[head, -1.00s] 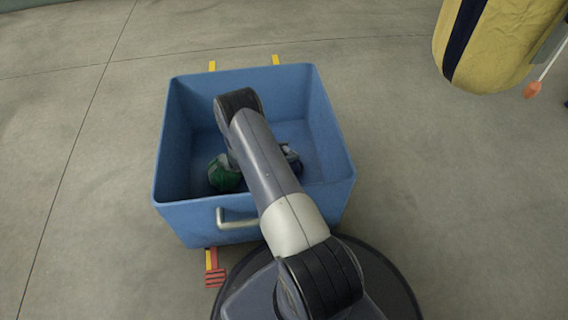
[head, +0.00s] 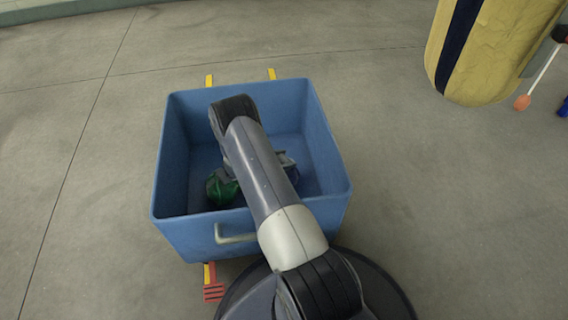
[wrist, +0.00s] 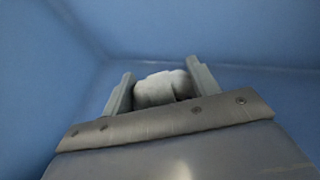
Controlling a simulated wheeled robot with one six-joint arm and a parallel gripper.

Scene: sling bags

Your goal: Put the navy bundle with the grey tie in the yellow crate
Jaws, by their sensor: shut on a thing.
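My gripper (wrist: 160,72) shows in the wrist view, shut on a pale grey piece (wrist: 162,88) between its two fingers. This may be the grey tie of a bundle; no navy cloth can be made out there. Blue walls surround the gripper in that view. In the head view my arm reaches down into a blue crate (head: 335,165) and hides the gripper. A small grey and dark thing (head: 287,165) shows partly beside my arm inside the crate. No yellow crate is in view.
A green bundle (head: 221,188) lies in the blue crate, left of my arm. The crate has a pale handle (head: 236,236) on its near wall. A large yellow bag with a navy stripe (head: 490,50) is at the upper right. Bare floor lies left and right.

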